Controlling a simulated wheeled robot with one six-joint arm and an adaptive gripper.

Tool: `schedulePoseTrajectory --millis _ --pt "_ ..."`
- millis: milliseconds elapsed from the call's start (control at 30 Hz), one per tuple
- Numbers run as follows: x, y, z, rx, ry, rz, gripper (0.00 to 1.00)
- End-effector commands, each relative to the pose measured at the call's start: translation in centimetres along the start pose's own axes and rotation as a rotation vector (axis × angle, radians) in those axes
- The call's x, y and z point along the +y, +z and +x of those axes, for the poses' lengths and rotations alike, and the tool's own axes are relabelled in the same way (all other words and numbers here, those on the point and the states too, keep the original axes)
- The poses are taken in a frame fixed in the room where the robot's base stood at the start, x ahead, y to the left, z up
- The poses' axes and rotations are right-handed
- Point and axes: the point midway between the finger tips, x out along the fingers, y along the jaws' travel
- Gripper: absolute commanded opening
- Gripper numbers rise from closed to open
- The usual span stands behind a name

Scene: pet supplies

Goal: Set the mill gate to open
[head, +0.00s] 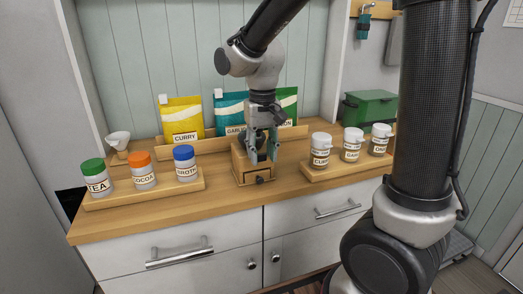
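The mill is a small wooden box (243,167) with a dark knob on its front, standing at the middle of the wooden counter. My gripper (262,157) points down right at the mill's top. Its two grey-green fingers stand apart, with a dark part of the mill between or behind them. I cannot tell whether the fingers touch it. The gate is not clearly made out; my gripper covers much of the mill's upper part.
A tray (150,197) with tea, cocoa and broth jars stands left. Another tray (322,174) with white-lidded jars stands right. Behind are upright pouches, such as the yellow curry pouch (183,116), and a green box (368,106). A white scoop-like cup (118,140) is far left.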

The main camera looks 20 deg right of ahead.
Motion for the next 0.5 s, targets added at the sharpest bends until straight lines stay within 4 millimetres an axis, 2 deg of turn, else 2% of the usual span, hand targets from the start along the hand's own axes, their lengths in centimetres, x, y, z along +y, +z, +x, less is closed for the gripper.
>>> schedulePoseTrajectory --millis 333,500 --pt "0.0 0.0 -0.1 0.001 0.0 0.0 0.46" --pt "0.0 -0.1 -2.0 0.004 -0.001 0.0 0.46"
